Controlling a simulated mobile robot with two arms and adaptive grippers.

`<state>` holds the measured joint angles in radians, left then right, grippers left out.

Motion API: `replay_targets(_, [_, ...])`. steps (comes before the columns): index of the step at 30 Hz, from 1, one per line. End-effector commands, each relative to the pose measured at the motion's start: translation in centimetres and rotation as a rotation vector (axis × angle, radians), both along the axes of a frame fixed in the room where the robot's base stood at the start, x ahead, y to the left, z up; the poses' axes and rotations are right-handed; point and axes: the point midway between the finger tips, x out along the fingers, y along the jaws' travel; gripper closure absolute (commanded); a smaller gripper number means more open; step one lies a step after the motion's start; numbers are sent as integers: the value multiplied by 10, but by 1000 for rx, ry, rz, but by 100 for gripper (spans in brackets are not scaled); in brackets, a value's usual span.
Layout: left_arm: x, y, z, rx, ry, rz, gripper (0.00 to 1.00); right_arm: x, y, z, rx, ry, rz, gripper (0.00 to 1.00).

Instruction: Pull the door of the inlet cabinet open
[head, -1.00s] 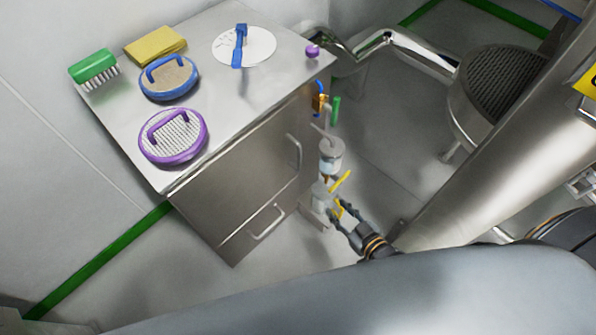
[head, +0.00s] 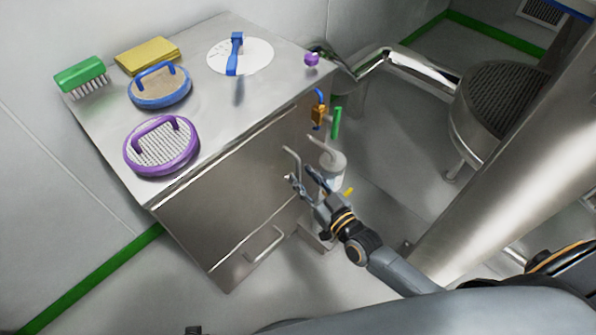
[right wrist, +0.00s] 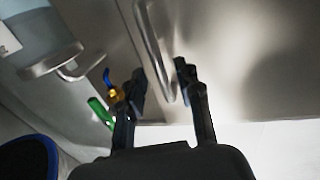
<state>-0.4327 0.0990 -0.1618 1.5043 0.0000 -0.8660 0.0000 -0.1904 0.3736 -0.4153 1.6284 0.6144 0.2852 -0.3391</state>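The inlet cabinet (head: 222,196) is a steel box in the middle of the head view. Its front door looks shut. An upright bar handle (head: 290,162) is on the right part of the front. My right gripper (head: 302,177) is at this handle, with its fingers apart. In the right wrist view the handle (right wrist: 152,45) runs down between the open fingers (right wrist: 160,76), with gaps beside it; I see no grip on it. My left gripper is not recognisable in view.
A lower bar handle (head: 264,243) is low on the front. On top are a green brush (head: 80,74), a yellow sponge (head: 147,56), blue and purple round sieves (head: 161,146) and a dial disc (head: 258,56). A filter housing (head: 329,165) and steel pipe (head: 420,64) are at the right.

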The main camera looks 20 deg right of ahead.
Motion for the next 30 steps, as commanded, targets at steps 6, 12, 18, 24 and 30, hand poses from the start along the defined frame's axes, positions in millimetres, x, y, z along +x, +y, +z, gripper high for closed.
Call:
replay_targets(6, [5, -1, 8, 0, -5, 1, 68, 24, 9, 0, -1, -1, 1, 66])
replay_targets(12, [6, -1, 11, 0, -6, 1, 68, 29, 10, -1, -1, 2, 1, 66])
replay_targets(18, [6, -1, 11, 0, -5, 1, 68, 28, 10, 0, -2, 2, 1, 72])
replay_targets(24, [6, 0, 11, 1, -5, 2, 68, 28, 10, 0, -1, 1, 1, 100])
replay_targets(30, [6, 0, 11, 0, -6, 2, 68, 28, 10, 0, -1, 1, 1, 100])
